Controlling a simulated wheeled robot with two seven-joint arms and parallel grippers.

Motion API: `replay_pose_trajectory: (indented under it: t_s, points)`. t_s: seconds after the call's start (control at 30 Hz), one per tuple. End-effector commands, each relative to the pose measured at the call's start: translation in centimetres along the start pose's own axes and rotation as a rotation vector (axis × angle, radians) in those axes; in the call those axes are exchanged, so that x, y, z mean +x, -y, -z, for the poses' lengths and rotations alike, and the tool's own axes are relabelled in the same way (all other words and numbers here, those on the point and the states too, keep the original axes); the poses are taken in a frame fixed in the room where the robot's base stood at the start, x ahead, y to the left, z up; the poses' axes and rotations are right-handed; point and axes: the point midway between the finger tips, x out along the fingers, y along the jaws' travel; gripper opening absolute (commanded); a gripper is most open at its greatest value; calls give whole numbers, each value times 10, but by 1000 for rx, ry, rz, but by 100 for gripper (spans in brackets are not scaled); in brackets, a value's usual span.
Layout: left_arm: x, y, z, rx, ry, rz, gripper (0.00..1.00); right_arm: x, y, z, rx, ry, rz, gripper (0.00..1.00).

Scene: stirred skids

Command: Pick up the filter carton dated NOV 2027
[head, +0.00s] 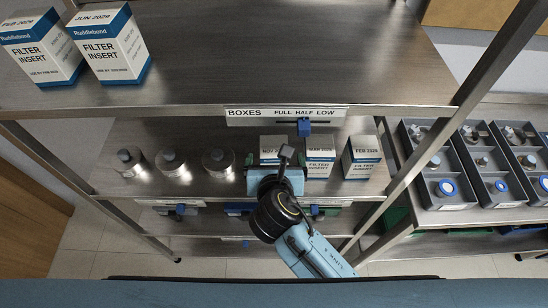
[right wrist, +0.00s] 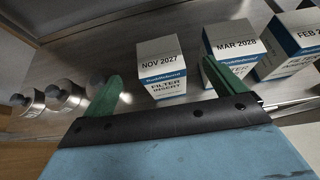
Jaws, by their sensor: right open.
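The filter carton dated NOV 2027 (right wrist: 163,68) is white with a blue band and stands upright on the middle shelf. In the head view its top (head: 270,143) shows, and the rest is hidden behind my right gripper (head: 275,162). In the right wrist view my right gripper (right wrist: 162,72) is open and empty, with green fingers. The carton appears between the two fingers and beyond them, with no visible contact. The right finger overlaps the lower left of the carton dated MAR 2028 (right wrist: 235,48). My left gripper is not in view.
A FEB-dated carton (head: 361,157) stands right of the MAR 2028 one. Several metal canisters (head: 172,162) stand to the left. Two cartons, FEB 2029 (head: 42,50) and JUN 2029 (head: 110,45), stand on the upper shelf (head: 270,60). Grey bins (head: 440,170) are at right.

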Motion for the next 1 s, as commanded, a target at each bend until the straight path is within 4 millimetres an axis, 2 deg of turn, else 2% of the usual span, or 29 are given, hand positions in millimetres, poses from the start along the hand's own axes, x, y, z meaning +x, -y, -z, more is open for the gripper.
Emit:
replay_pose_trajectory:
  t_s: [0.1, 0.37, 0.7, 1.0]
  points:
    - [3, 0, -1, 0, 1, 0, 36, 21, 0, 0, 2, 0, 1, 95]
    - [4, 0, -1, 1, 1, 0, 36, 39, -1, 0, 4, -1, -1, 95]
    - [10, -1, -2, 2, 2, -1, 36, 81, -3, 4, 4, -2, -1, 95]
    - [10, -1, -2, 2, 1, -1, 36, 86, -3, 4, 5, -2, -2, 95]
